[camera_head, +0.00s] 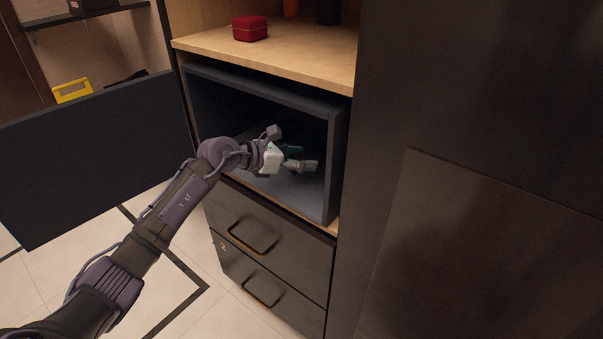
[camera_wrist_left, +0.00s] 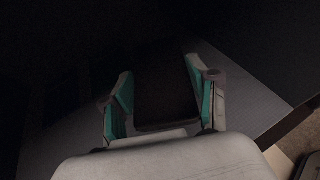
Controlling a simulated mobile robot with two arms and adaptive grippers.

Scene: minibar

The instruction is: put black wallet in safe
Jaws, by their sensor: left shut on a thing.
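The safe (camera_head: 333,165) is a dark grey box set in the cabinet, with its door (camera_head: 90,150) swung wide open to the left. My left gripper (camera_head: 300,158) reaches inside the safe, above its grey floor. In the left wrist view the black wallet (camera_wrist_left: 165,90) is a dark flat shape between the two green-padded fingers of my left gripper (camera_wrist_left: 162,98), which is shut on it. The light floor shows around it; whether the wallet touches the floor I cannot tell. In the head view the wallet is too dark to make out. My right gripper is not in view.
A red box (camera_head: 250,29) sits on the wooden shelf (camera_head: 290,58) above the safe. Two drawers with black handles (camera_head: 252,236) are below. A dark cabinet panel (camera_head: 480,130) stands close on the right. A yellow object (camera_head: 73,91) is behind the open door.

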